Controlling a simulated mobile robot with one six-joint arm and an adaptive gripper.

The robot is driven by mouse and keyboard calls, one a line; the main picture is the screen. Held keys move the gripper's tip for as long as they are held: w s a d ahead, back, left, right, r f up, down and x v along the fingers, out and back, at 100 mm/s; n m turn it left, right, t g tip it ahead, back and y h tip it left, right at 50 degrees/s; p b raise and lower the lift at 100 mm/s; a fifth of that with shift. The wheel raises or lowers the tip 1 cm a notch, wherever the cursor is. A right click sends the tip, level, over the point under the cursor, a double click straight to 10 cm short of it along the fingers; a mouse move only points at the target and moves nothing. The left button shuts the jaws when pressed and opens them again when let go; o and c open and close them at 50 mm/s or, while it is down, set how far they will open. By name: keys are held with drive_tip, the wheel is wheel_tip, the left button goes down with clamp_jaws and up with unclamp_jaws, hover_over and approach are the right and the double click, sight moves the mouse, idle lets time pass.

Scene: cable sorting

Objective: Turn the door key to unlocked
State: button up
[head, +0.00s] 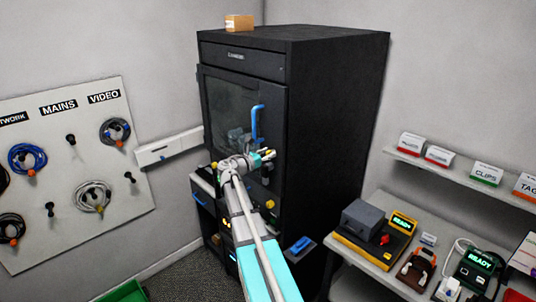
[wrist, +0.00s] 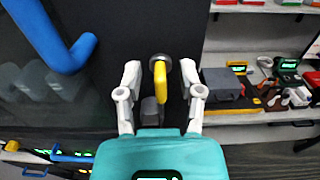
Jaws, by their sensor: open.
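The door key (wrist: 160,82) is yellow and sits in a round dark lock (wrist: 159,61) on the cabinet's black door (head: 243,100). In the wrist view its grip runs roughly up and down the picture. My gripper (wrist: 160,72) is open, with one pale finger on each side of the key and a visible gap on both sides. In the head view my gripper (head: 262,158) is at the door's right side, below the blue handle (head: 257,125). A small yellow part shows by the fingertips there; the lock itself is mostly hidden.
The blue handle (wrist: 62,45) stands out from the door close to my gripper's left. A bench (head: 345,258) with devices and a shelf (head: 450,172) of labelled boxes are at the right. A cable board (head: 60,180) hangs on the left wall.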

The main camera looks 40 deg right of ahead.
drive_tip(key=shift+d, duration=0.2)
clamp_jaws()
drive_tip(key=shift+m, duration=0.4)
drive_tip(key=m, duration=0.4)
drive_tip(key=shift+s, duration=0.15)
drive_tip(key=m, duration=0.8)
drive_tip(key=f+m, duration=0.1)
drive_tip(key=m, duration=0.4)
drive_tip(key=shift+s+b, duration=0.25)
drive_tip(key=shift+b, duration=0.15)
drive_tip(key=shift+m, duration=0.3)
